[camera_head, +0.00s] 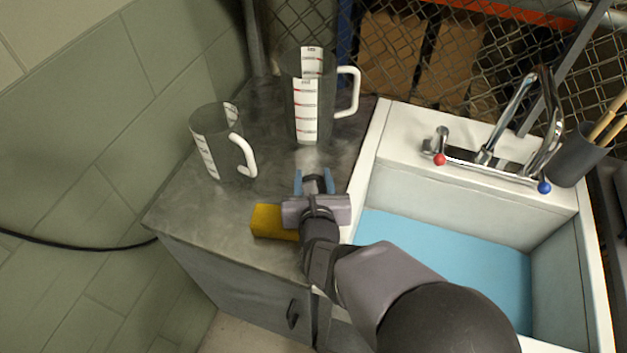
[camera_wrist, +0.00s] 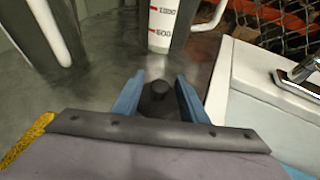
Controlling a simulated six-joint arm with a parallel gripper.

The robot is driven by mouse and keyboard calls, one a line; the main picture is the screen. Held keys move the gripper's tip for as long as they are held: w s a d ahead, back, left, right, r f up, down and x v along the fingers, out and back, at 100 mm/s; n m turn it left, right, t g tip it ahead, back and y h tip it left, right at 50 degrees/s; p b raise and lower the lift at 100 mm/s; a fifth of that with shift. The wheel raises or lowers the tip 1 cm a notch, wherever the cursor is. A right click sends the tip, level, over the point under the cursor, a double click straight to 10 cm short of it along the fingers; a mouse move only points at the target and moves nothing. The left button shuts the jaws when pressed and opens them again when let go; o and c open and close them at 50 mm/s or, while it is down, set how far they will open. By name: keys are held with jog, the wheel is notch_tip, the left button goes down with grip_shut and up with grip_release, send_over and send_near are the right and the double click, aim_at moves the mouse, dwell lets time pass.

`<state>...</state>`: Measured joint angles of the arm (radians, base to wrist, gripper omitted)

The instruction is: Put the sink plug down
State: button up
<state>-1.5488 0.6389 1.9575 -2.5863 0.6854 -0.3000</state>
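The sink plug (camera_wrist: 158,98) is a small dark round piece with a knob on top. It sits between the two blue fingers of my gripper (camera_wrist: 159,86) in the wrist view and fills the gap between them. My gripper (camera_head: 314,181) is over the grey counter, left of the sink, in the head view. The plug (camera_head: 314,184) shows there as a dark patch between the fingers. Its underside is hidden, so I cannot tell whether it touches the counter (camera_head: 195,225).
A tall measuring jug (camera_head: 306,105) stands just beyond my gripper, and a shorter jug (camera_head: 218,150) stands to the left. A yellow sponge (camera_head: 272,222) lies close beside my gripper. The white sink (camera_head: 366,165) with blue water (camera_head: 450,255) is to the right.

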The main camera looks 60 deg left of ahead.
jog(key=shift+r, duration=0.1)
jog(key=shift+r+p, duration=0.15)
jog(key=shift+p, duration=0.15)
jog(key=shift+s+d, duration=0.15)
jog(key=shift+d, duration=0.1)
jog(key=b+v, duration=0.2)
jog(key=v, duration=0.9)
jog(key=shift+d+r, duration=0.1)
